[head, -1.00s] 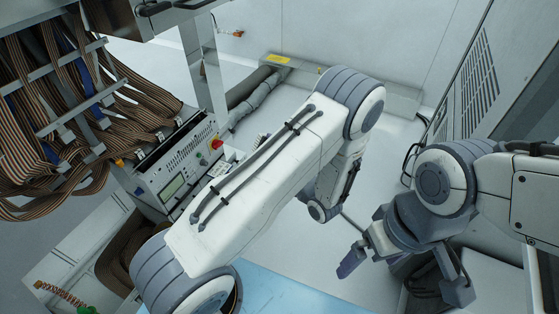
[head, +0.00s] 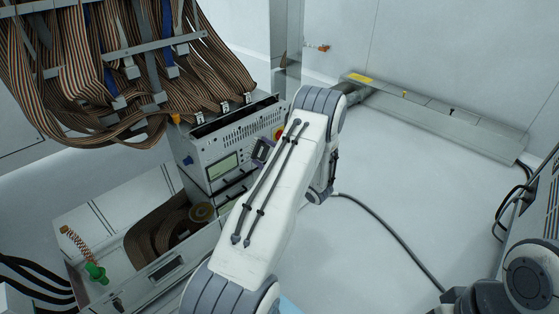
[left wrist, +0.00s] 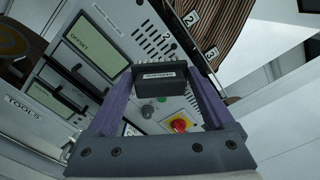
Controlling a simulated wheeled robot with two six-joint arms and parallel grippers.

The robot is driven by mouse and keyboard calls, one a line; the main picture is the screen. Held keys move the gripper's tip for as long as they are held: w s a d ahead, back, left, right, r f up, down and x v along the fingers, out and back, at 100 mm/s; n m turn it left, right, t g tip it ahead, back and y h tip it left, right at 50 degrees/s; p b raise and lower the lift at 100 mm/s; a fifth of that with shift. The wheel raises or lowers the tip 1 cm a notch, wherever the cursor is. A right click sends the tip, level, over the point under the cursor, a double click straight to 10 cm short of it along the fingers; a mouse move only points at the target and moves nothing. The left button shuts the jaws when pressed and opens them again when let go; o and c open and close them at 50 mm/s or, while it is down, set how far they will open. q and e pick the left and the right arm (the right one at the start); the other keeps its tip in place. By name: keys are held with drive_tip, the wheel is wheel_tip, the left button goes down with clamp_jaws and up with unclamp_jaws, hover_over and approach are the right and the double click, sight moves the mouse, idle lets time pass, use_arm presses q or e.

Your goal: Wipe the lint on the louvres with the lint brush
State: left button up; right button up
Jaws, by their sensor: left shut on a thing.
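The louvres are dark slots (head: 240,138) in the upper front panel of a light grey instrument; they also show in the left wrist view (left wrist: 152,38). My left gripper (left wrist: 155,80) is shut on a black block with a white label, the lint brush (left wrist: 160,86). In the head view, a small dark part of the left gripper (head: 262,152) shows beside my arm, in front of the panel, just below the louvres. My arm hides the rest. I cannot tell whether the brush touches the panel. I cannot make out any lint. My right gripper's fingers are out of view.
The panel has a display (head: 222,166) and a red knob (left wrist: 180,125) near the brush. Striped ribbon cables (head: 130,70) hang above the instrument. An open drawer (head: 150,268) with a green-handled item (head: 96,272) lies below. The floor at right is mostly clear.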

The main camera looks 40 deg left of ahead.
use_arm(q)
drive_tip(key=a, duration=0.6)
drive_tip(key=shift+w+a+b, duration=0.2)
drive_tip(key=shift+b, duration=0.2)
drive_tip(key=shift+w+a, duration=0.1)
drive_tip(key=shift+a, duration=0.9)
idle(0.6)
drive_tip(key=shift+w+b, duration=0.1)
drive_tip(key=shift+b, duration=0.25)
